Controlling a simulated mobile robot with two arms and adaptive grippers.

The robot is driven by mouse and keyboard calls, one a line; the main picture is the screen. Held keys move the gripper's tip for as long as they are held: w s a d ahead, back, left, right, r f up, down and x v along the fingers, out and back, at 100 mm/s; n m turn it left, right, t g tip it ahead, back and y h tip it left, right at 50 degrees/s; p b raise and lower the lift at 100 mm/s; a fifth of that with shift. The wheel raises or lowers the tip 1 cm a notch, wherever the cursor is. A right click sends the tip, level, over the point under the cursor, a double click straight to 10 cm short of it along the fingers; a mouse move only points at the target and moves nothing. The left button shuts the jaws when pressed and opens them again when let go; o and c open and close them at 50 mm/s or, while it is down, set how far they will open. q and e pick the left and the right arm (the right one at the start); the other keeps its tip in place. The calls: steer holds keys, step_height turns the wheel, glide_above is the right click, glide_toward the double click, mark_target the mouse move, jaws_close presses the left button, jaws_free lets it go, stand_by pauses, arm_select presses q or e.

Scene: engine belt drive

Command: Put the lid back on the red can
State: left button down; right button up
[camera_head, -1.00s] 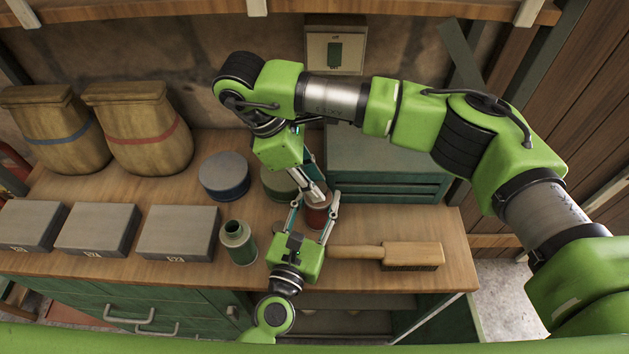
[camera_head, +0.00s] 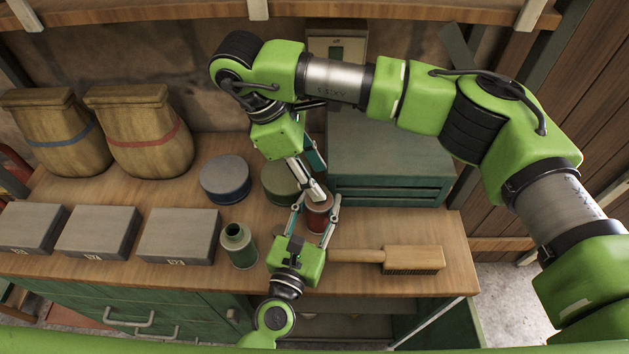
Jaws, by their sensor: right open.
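The red can (camera_head: 317,219) stands on the workbench in front of the green drawer box. My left gripper (camera_head: 317,210) reaches in from the front edge, with one finger on each side of the can, apparently shut on it. My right gripper (camera_head: 317,191) comes down from behind and is open, its fingertips at the top of the can. A pale round top shows on the can under these fingertips. The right gripper partly covers it, so I cannot tell how the lid sits.
A green tin (camera_head: 278,179) and a blue tin (camera_head: 225,179) stand behind left. An open green canister (camera_head: 238,246) is left of my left gripper. A brush (camera_head: 410,259) lies right. Grey boxes (camera_head: 178,234) and sacks (camera_head: 150,135) fill the left. A drawer box (camera_head: 385,165) stands behind.

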steer(key=shift+r, duration=0.6)
steer(key=shift+c, duration=0.4)
